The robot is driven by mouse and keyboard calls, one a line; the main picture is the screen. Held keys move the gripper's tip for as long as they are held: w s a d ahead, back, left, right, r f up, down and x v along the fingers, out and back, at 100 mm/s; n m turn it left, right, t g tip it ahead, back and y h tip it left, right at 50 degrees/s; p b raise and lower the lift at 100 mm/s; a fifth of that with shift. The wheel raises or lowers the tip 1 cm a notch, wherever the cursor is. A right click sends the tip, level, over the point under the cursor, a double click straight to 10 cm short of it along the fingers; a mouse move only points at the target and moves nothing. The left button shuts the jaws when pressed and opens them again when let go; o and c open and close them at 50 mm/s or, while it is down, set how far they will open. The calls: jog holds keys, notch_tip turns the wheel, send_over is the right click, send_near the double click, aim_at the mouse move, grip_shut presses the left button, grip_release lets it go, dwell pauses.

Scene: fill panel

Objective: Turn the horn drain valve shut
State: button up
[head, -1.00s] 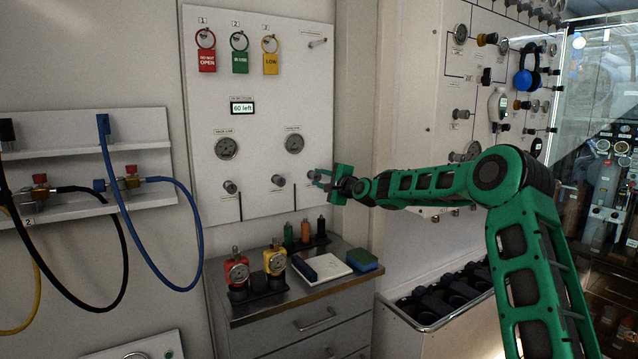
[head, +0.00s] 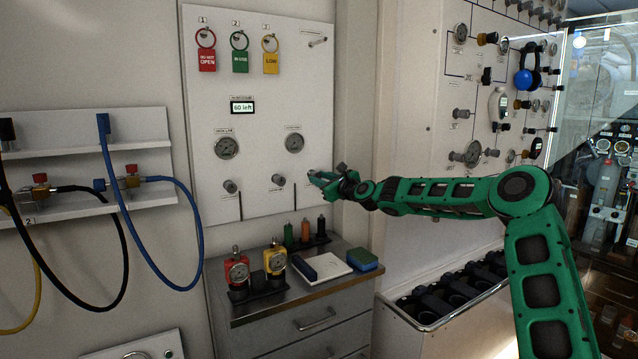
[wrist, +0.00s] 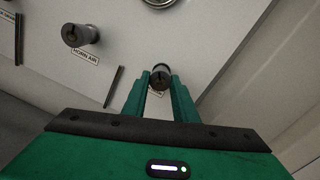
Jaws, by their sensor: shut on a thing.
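The horn drain valve (wrist: 161,77) is a round, dark grey knob on the white panel. It sits between the two green fingertips of my gripper (wrist: 160,82) in the wrist view, and the fingers are shut on it. In the head view my gripper (head: 317,178) is against the lower right of the panel (head: 262,110), and it hides most of the knob. A similar knob labelled HORN AIR (wrist: 80,35) stands to the left in the wrist view and is apart from my gripper.
Two gauges (head: 227,148) and more knobs are on the panel. A steel cabinet (head: 300,305) below carries red and yellow gauge units (head: 275,262), a notepad and a sponge. Hoses (head: 150,180) hang at left. A second valve panel (head: 430,90) stands behind my arm.

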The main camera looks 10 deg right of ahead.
jog(key=shift+f+m, duration=0.2)
jog(key=shift+m, duration=0.95)
jog(key=shift+f+m, duration=0.15)
jog(key=shift+m, duration=1.05)
jog(key=shift+f+m, duration=0.2)
jog(key=shift+m, duration=0.95)
jog(key=o, duration=1)
jog(key=shift+o, duration=0.2)
jog(key=shift+r, duration=0.25)
jog(key=v, duration=1)
jog(key=shift+s+f, duration=0.25)
jog(key=shift+s, duration=0.05)
